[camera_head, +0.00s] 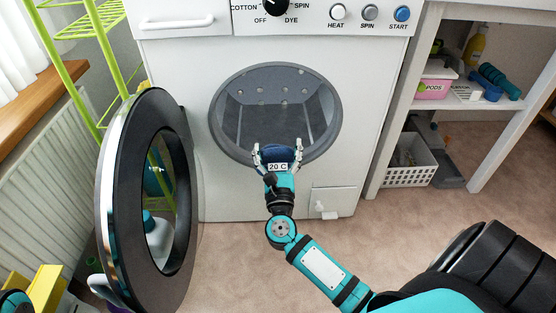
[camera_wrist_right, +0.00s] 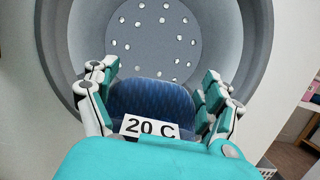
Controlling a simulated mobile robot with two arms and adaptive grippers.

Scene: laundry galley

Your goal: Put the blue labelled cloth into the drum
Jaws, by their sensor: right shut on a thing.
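The blue cloth (camera_head: 277,154) is a dark blue bundle with a white "20 C" label. My right gripper (camera_head: 277,150) is shut on it, with fingers on both sides. The gripper and cloth are at the lower front rim of the drum (camera_head: 262,98) opening. In the right wrist view the cloth (camera_wrist_right: 152,100) sits between the fingers, its label towards the camera. The drum's perforated back wall (camera_wrist_right: 158,40) shows beyond it. I cannot tell how far the cloth reaches past the rim. My left gripper is not clearly visible.
The round washer door (camera_head: 113,190) stands open at the left, beside a green rack (camera_head: 93,45). A shelf unit (camera_head: 400,95) stands at the right, with a pink pods box (camera_head: 433,89) and a white basket (camera_head: 410,165). Floor before the washer is largely clear.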

